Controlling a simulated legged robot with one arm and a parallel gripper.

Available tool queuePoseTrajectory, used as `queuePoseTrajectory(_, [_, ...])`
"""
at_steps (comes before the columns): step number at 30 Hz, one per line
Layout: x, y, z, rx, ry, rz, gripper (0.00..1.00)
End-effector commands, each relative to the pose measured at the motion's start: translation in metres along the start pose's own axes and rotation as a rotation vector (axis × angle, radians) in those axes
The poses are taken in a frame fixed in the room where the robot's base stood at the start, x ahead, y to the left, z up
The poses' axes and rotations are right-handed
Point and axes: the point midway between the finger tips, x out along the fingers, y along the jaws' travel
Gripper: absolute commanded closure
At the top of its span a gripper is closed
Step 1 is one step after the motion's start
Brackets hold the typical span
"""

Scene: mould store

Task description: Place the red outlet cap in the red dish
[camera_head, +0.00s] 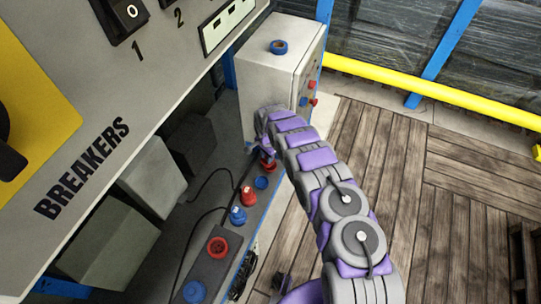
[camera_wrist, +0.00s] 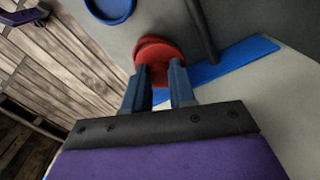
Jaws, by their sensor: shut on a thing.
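My gripper (camera_wrist: 160,88) is shut on a red piece, the red outlet cap (camera_wrist: 161,74), which shows between its two blue-grey fingers in the wrist view. A round red rim, which looks like the red dish (camera_wrist: 154,42), shows just beyond the cap. I cannot tell whether the cap touches the dish. In the head view my gripper (camera_head: 265,152) is low by the grey cabinet. The red dish (camera_head: 269,166) shows just below it there, partly hidden by the gripper and arm.
A blue dish (camera_head: 262,183) lies close by and also shows in the wrist view (camera_wrist: 108,8). A red knob-like piece (camera_head: 247,195) and a blue one (camera_head: 238,215) stand nearer. The grey cabinet (camera_head: 274,78) and breaker panel (camera_head: 130,110) flank the narrow ledge. Black cables run beside it.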

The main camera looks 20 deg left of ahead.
Motion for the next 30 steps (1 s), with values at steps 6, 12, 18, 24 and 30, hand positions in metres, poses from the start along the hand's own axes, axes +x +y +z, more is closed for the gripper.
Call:
queuePoseTrajectory(6, [-0.003,0.009,-0.005,0.003,-0.008,-0.008,1.00])
queuePoseTrajectory(12, [-0.003,0.009,-0.004,0.003,-0.006,-0.007,1.00])
queuePoseTrajectory(18, [-0.003,0.007,-0.002,0.002,-0.003,0.001,1.00])
queuePoseTrajectory(24, [-0.005,0.011,-0.004,0.002,-0.004,-0.002,1.00])
queuePoseTrajectory(30, [-0.007,0.016,-0.006,0.003,-0.007,-0.005,1.00])
